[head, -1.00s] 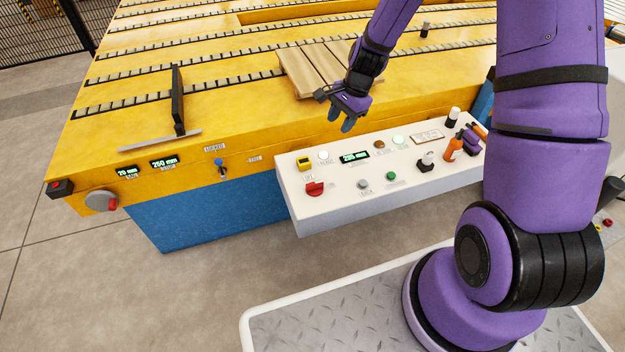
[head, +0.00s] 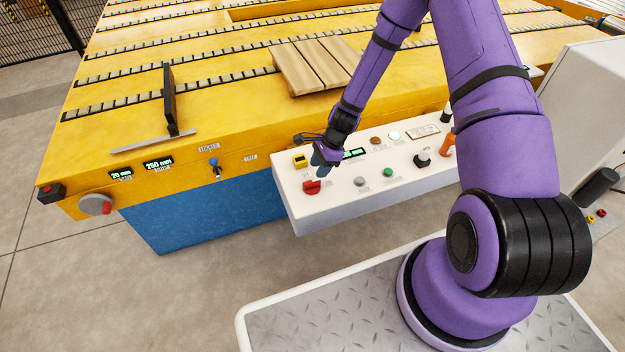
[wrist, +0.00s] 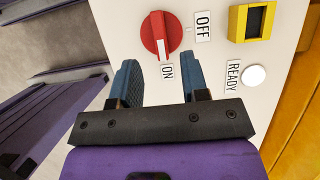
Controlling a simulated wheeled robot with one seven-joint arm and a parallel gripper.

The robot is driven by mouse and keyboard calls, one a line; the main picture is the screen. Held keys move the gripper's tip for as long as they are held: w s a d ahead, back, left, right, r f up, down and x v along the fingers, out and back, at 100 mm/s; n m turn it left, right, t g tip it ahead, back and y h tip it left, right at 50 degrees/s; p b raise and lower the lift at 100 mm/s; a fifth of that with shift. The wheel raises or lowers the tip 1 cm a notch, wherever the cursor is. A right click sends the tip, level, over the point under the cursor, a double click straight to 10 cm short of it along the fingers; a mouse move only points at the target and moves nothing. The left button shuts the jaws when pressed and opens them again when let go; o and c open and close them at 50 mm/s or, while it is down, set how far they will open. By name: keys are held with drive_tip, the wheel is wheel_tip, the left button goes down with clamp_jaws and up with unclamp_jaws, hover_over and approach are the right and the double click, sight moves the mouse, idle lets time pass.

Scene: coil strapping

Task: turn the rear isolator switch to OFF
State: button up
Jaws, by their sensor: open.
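A red rotary switch (head: 311,187) sits on the front left of the white control panel (head: 330,208). In the wrist view the red switch (wrist: 160,36) has OFF and ON labels beside it, and its white mark points toward ON. My gripper (head: 320,165) is above the panel, just behind the switch in the head view. In the wrist view my gripper (wrist: 154,80) is open and empty, its two blue fingers spread below the switch and apart from it.
A yellow-framed device (wrist: 252,22) and a white READY lamp (wrist: 253,76) are close to the switch. Several buttons, a black knob (head: 422,158) and an orange bottle (head: 447,146) stand further right. A grey dial with a red handle (head: 97,204) is on the yellow machine.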

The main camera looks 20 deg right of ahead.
sight(312, 181)
drive_tip(key=shift+x, duration=3.05)
drive_tip(key=shift+c, duration=0.4)
clamp_jaws()
